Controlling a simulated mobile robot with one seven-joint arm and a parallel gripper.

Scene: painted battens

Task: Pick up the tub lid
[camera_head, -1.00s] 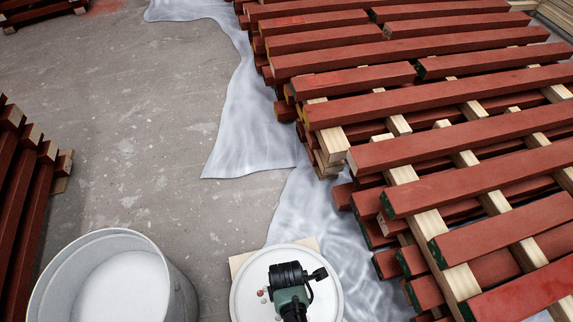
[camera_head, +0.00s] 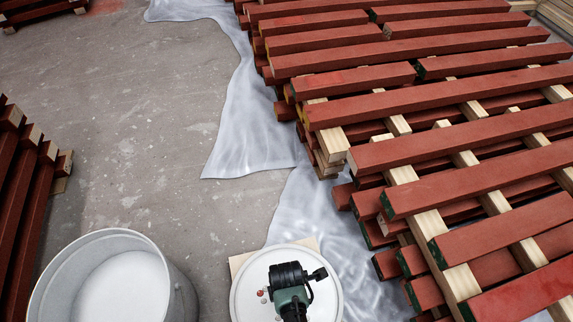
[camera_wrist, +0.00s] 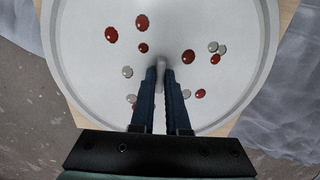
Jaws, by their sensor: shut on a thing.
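The tub lid (camera_head: 245,296) is a round white disc with a raised rim, lying on a pale wooden board at the bottom of the head view. In the wrist view the lid (camera_wrist: 95,75) fills most of the picture and carries red and grey paint drops. My gripper (camera_wrist: 161,74) is over the lid, its two dark fingers closed on a small grey upright grip near the lid's middle. In the head view my gripper's green and black body hides part of the lid and the fingertips. I cannot see a gap under the lid.
An open tub (camera_head: 182,292) with white contents stands left of the lid. Stacked red battens (camera_head: 445,150) fill the right, and another stack (camera_head: 22,190) is at the left edge. Crumpled plastic sheeting (camera_head: 235,140) lies on the floor. Bare concrete (camera_head: 125,150) is clear beyond the tub.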

